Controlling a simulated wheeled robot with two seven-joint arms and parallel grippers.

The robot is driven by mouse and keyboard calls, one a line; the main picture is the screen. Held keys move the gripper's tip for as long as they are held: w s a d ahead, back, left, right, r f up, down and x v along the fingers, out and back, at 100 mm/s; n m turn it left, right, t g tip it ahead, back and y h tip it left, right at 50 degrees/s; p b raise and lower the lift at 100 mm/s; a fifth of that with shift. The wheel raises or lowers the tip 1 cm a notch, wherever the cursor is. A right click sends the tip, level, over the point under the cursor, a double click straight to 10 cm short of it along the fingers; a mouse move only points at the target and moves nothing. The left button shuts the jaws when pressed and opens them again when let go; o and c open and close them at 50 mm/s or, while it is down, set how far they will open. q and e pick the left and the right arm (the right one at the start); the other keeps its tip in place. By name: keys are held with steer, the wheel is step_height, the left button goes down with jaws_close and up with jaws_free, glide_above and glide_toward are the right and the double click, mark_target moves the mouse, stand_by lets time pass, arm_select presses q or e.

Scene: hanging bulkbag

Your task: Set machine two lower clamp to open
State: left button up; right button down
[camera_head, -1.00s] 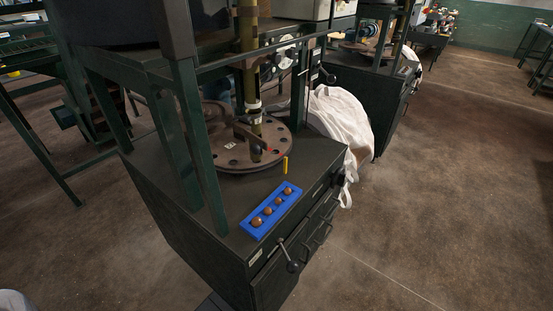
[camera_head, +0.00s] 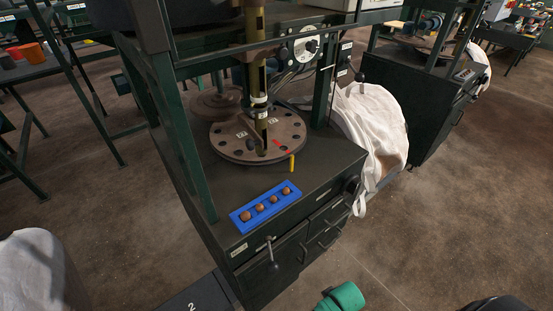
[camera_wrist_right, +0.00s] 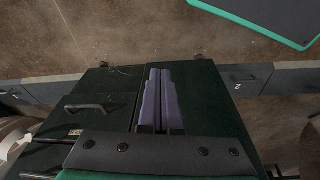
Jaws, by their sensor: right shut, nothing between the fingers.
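A dark green machine stands in the middle of the head view, on a cabinet (camera_head: 322,173). I cannot tell which part is the lower clamp. A round holed plate (camera_head: 232,150) with a brass-coloured column (camera_head: 256,75) stands on top, with a small yellow handle (camera_head: 291,163) beside it. My right gripper (camera_wrist_right: 158,72) shows in the right wrist view, its two purple fingers shut together and empty, above a dark cabinet with a handle (camera_wrist_right: 85,108). My left gripper is not in view.
A blue tray (camera_head: 243,227) with several brown balls lies on the cabinet top. A white bag (camera_head: 378,130) hangs beside the machine at right. A dark block marked 2 (camera_head: 172,303) is on the floor at lower left. Open floor (camera_head: 440,210) lies to the right.

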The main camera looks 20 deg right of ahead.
steer(key=w+r+m+t+y+p, duration=0.1)
steer(key=w+r, duration=0.2)
steer(key=r, duration=0.8)
steer(key=w+r+p, duration=0.1)
steer(key=w+r, duration=0.2)
steer(key=r, duration=0.8)
steer(key=w+r+m+t+y, duration=0.3)
steer(key=w+r+m+y, duration=0.2)
steer(key=w+r+y, duration=0.45)
steer(key=w+d+r+m+t+y, duration=0.1)
steer(key=w+d+r+t+y, duration=0.15)
steer(key=r, duration=0.65)
steer(key=w+d+r+m+t+y, duration=0.15)
steer(key=w+r, duration=0.25)
steer(key=r, duration=0.5)
steer(key=w+a+p, duration=0.4)
steer(key=a, duration=0.8)
steer(key=shift+a+f+g, duration=0.3)
steer(key=shift+a, duration=0.05)
steer(key=shift+y, duration=0.25)
steer(key=shift+a+p, duration=0.1)
steer(key=shift+p, duration=0.2)
